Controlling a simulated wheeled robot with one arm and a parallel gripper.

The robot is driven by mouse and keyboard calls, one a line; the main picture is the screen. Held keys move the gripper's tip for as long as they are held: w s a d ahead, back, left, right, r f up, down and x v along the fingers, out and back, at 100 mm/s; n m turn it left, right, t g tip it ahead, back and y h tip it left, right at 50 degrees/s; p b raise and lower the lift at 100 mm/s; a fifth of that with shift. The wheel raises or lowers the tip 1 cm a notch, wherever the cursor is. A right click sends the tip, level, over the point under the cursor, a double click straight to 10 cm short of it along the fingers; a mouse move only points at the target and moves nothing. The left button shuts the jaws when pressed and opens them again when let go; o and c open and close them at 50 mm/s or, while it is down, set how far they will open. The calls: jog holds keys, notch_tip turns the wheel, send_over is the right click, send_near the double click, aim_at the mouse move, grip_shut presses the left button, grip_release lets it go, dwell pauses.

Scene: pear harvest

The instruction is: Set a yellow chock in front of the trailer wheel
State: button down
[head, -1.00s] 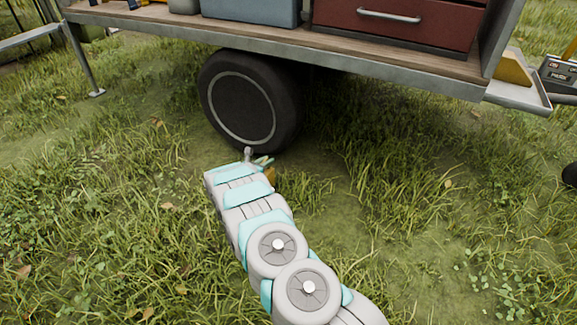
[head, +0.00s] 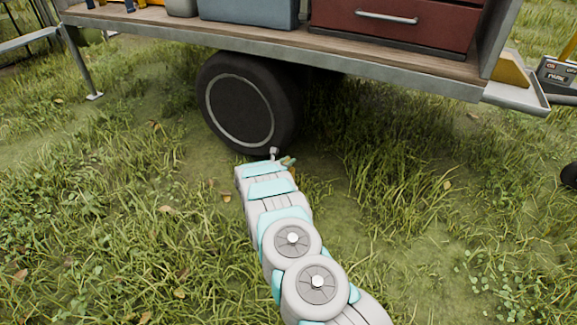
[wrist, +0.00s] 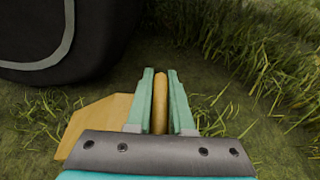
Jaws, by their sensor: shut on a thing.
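The trailer wheel (head: 240,108) is a black tyre with a grey ring, standing on the ground under the trailer bed. Its lower part shows at the upper left of the wrist view (wrist: 60,35). My gripper (wrist: 160,85) is shut on a yellow chock (wrist: 98,122), with a narrow part of it between the green fingers and a wider part showing to the left.
Another yellow wedge (head: 510,68) sits at the right end of the trailer (head: 300,57). A metal support leg (head: 82,65) stands at the left. Grass surrounds the wheel, with a barer strip beside it. The trailer bed overhangs the wheel.

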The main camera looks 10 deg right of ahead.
jog(key=shift+f, duration=1.15)
jog(key=c, duration=0.8)
grip_release()
